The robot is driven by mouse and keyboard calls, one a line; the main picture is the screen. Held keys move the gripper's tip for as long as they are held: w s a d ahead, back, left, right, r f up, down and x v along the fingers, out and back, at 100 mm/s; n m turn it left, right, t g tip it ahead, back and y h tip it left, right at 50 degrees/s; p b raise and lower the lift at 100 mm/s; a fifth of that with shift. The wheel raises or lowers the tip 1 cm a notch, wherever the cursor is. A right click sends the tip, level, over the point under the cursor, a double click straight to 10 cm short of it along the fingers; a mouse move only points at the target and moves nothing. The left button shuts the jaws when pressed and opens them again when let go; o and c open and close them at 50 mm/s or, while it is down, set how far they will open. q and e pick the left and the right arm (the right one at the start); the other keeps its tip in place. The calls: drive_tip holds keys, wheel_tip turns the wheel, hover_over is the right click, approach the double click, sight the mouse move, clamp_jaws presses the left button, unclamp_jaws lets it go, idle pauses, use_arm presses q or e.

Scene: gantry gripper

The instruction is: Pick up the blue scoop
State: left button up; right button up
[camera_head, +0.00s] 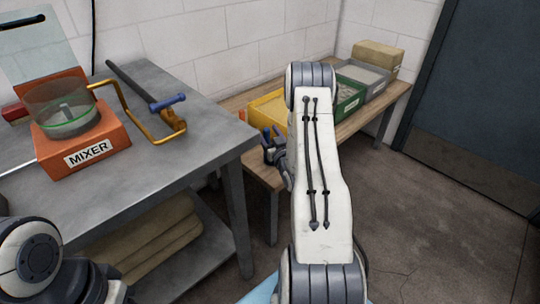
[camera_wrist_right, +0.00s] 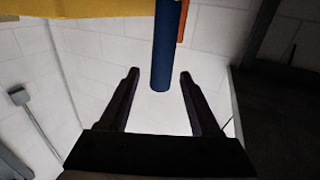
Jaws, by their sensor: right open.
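A blue handle, which looks like the blue scoop's (camera_wrist_right: 162,50), hangs down between the two fingers of my right gripper (camera_wrist_right: 159,73) in the right wrist view. The fingers are open, with a gap visible on each side of the handle. The scoop's head is out of view there. In the head view my right gripper (camera_head: 272,146) is beside the yellow bin (camera_head: 262,107) at the shelf's near end, partly hidden by my right forearm. Small blue parts show at the gripper, too small to tell apart. My left gripper is not in view.
The wooden bench (camera_head: 394,100) also holds a green bin (camera_head: 351,104), a grey bin (camera_head: 377,88) and a tan block. A metal table (camera_head: 190,153) on the left carries the orange mixer (camera_head: 82,150) and a yellow crank. An orange strip (camera_wrist_right: 183,20) is close beside the handle.

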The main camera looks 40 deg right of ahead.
drive_tip(key=shift+w+d, duration=0.1)
drive_tip(key=shift+w, duration=0.4)
drive_tip(key=shift+c, duration=0.3)
clamp_jaws()
drive_tip(key=shift+r, duration=0.1)
